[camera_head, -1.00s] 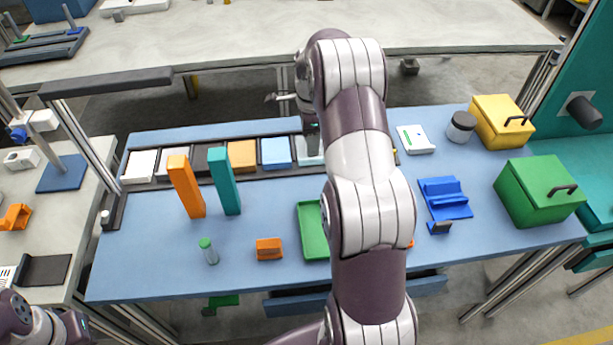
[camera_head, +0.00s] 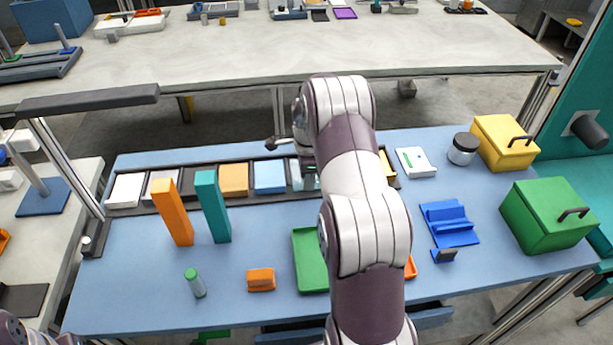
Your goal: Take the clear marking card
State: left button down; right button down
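A row of coloured cards sits in a dark rack (camera_head: 145,208) along the back of the blue table. The clear card (camera_head: 297,172) is a pale, see-through piece right of the light blue card (camera_head: 269,177); my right arm hides much of it. My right gripper (camera_head: 307,183) points down at this card's slot, with its fingertips at or just above the card. I cannot tell whether the fingers are closed on it. Only a piece of my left arm shows at the bottom left corner; its gripper is out of view.
An orange block (camera_head: 172,212) and a teal block (camera_head: 213,207) stand upright before the rack. A green tray (camera_head: 309,260), small orange block (camera_head: 261,280) and capped vial (camera_head: 195,283) lie nearer. Blue holder (camera_head: 449,223), jar (camera_head: 463,149), yellow box (camera_head: 504,143) and green box (camera_head: 546,215) stand right.

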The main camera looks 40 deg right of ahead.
dwell(0.3)
notch_tip(320, 180, up, 4)
jog(key=shift+s+d+r, duration=0.1)
jog(key=shift+r, duration=0.1)
jog(key=s+d+r, duration=0.2)
jog(key=s+r, duration=0.4)
jog(key=s, duration=0.5)
jog(key=shift+d+r+b, duration=0.3)
jog(key=shift+d, duration=0.1)
